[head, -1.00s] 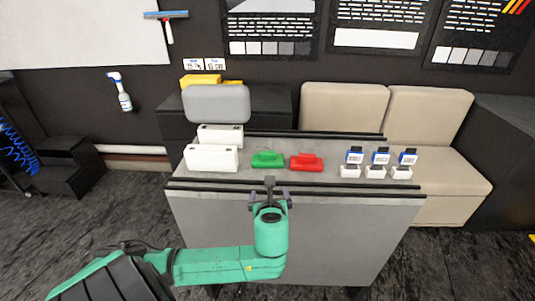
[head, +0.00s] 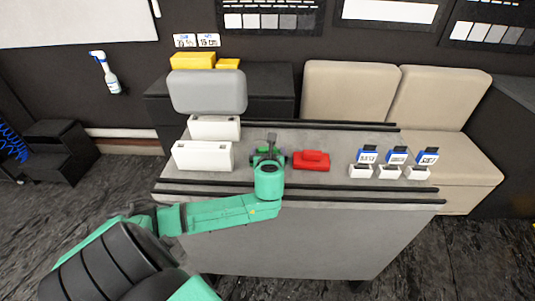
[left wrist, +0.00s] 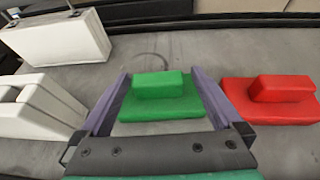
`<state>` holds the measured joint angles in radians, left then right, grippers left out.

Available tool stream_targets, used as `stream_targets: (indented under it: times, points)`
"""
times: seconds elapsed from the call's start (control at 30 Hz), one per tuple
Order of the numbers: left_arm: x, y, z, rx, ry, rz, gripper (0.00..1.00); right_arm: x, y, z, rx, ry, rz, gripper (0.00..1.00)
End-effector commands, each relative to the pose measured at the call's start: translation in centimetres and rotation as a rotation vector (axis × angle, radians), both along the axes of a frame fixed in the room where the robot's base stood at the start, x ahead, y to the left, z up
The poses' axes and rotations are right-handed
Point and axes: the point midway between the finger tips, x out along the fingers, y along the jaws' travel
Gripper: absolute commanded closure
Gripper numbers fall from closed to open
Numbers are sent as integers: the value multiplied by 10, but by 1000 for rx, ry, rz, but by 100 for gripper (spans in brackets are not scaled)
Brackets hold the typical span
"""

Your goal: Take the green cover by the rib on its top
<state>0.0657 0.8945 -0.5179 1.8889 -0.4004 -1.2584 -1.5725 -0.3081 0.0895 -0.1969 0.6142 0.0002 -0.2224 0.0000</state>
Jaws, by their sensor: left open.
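The green cover (left wrist: 160,107) lies on the grey table, with its raised rib (left wrist: 158,84) on top, in the left wrist view. In the head view it is mostly hidden behind my left gripper (head: 268,156). In the left wrist view my left gripper (left wrist: 163,92) is open, with one purple finger on each side of the cover and a gap to the rib. I cannot tell how far the fingertips are above the table. My right gripper is in neither view.
A red cover (head: 311,160) lies just right of the green one. White boxes (head: 203,156) stand to the left. Several small white holders with blue-topped pieces (head: 367,158) stand at the right. Bare table (head: 335,173) lies between the red cover and the holders.

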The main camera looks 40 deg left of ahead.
Motion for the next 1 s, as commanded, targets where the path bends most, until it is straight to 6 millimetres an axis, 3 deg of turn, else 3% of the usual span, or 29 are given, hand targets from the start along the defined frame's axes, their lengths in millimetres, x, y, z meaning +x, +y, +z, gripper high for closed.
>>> stream_targets:
  times: [0.2, 0.43, 0.6, 0.67, 1.0]
  points:
    - [25, 25, -15, 0, -1, 3, 0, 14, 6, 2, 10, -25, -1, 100]
    - [28, 27, -17, 0, 0, 0, 0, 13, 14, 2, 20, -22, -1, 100]
    - [27, 27, -17, 0, 0, 0, 65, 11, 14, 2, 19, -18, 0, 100]
    - [27, 27, -17, 0, 0, 0, 82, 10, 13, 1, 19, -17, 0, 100]
    - [28, 27, -9, 0, -1, 1, 82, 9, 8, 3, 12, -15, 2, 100]
